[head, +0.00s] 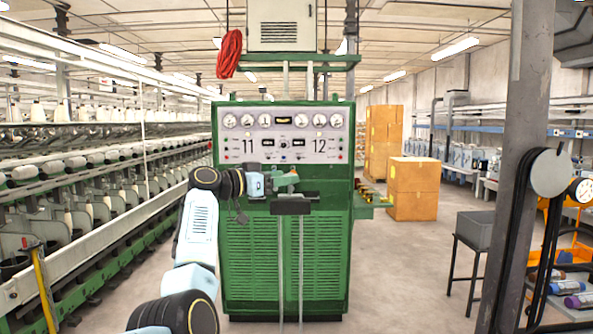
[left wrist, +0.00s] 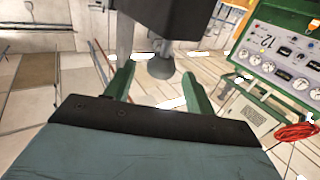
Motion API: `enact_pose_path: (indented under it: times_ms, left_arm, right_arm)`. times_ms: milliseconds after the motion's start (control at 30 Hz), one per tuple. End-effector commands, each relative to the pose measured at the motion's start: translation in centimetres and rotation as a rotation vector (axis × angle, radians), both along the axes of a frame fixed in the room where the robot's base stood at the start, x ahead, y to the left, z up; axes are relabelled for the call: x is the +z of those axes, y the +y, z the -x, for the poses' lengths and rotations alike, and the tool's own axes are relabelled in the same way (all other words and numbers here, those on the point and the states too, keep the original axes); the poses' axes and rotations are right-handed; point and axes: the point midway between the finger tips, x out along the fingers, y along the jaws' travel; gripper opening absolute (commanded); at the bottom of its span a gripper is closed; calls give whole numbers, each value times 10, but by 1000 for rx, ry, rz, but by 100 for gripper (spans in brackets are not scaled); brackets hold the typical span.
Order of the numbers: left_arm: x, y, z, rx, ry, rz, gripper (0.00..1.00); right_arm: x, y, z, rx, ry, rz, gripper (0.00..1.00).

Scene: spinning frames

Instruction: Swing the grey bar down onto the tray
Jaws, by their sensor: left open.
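My left gripper (head: 287,181) is open in front of the green cabinet, with its green fingers pointing right. In the left wrist view its fingers (left wrist: 160,88) are spread apart. A grey part with a rounded end (left wrist: 160,68) shows between or beyond them; I cannot tell if it is the bar's end or if it touches. A dark block (head: 290,207) stands just below the gripper on two thin grey uprights (head: 281,265). The block also shows at the top of the left wrist view (left wrist: 172,20). I cannot tell for sure which part is the tray. My right gripper is not in view.
The green cabinet (head: 250,255) with its gauge panel (head: 284,140) stands close behind the gripper. Spinning frames (head: 80,195) line the left. Cardboard boxes (head: 413,190), a grey stool (head: 474,230) and a column (head: 520,170) are right. Floor (head: 400,270) between is clear.

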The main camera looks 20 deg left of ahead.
Motion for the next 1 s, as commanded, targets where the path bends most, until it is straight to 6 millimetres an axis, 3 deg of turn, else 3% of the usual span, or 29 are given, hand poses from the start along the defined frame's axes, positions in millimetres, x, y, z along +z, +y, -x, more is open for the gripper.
enact_pose_path:
  times_ms: [200, 400, 867, 1000]
  left_arm:
    - [2, -14, -25, 0, 1, 2, 55]
    - [1, -21, -37, 0, 1, 2, 55]
    - [0, -25, -43, 1, 0, 0, 55]
    - [0, -25, -43, 1, 0, 0, 38]
  right_arm:
    - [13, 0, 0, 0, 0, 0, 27]
    - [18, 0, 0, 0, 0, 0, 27]
    - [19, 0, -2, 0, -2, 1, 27]
    - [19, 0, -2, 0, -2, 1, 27]
